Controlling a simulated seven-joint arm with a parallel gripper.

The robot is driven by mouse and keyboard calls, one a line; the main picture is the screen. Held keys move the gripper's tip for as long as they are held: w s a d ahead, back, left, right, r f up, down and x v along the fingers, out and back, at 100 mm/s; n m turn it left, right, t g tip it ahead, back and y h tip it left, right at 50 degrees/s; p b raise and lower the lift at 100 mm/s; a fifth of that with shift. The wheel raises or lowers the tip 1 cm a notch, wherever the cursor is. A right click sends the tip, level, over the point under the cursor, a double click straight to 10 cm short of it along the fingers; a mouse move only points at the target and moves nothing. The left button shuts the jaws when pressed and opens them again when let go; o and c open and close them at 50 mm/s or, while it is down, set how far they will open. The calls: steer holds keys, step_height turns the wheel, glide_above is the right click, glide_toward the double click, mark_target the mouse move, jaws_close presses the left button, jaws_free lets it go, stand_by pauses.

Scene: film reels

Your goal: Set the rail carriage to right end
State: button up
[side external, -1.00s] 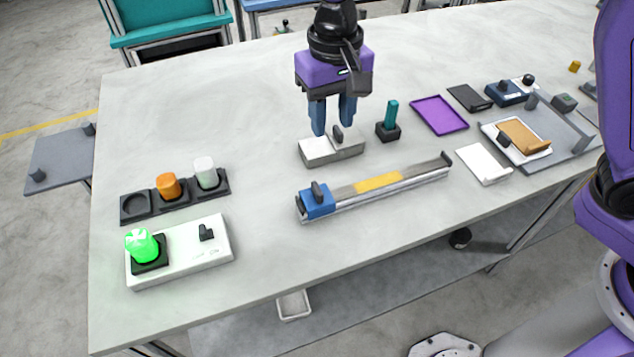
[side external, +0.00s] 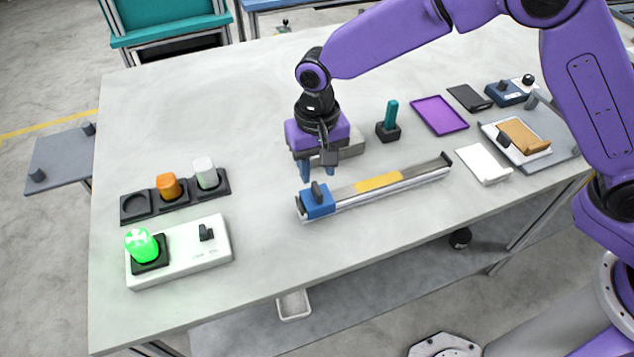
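The blue rail carriage (side external: 319,205) sits at the left end of the rail (side external: 410,181), with a dark upright knob (side external: 317,191) on top. The rail is a long metal track with a yellow band (side external: 378,181) around its middle and dark stops at its ends. My gripper (side external: 317,173) points down just behind and above the carriage, close to its knob. Its blue fingers are apart with nothing visible between them. I cannot tell whether a finger touches the carriage.
A teal-handled stick in a black base (side external: 388,129) stands behind the rail. A white plate (side external: 484,164) lies near the rail's right end. A lamp panel (side external: 190,256) with a lit green lamp lies front left.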

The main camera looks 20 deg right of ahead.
mark_target(317, 188)
steer(key=shift+f, duration=2.75)
jaws_close()
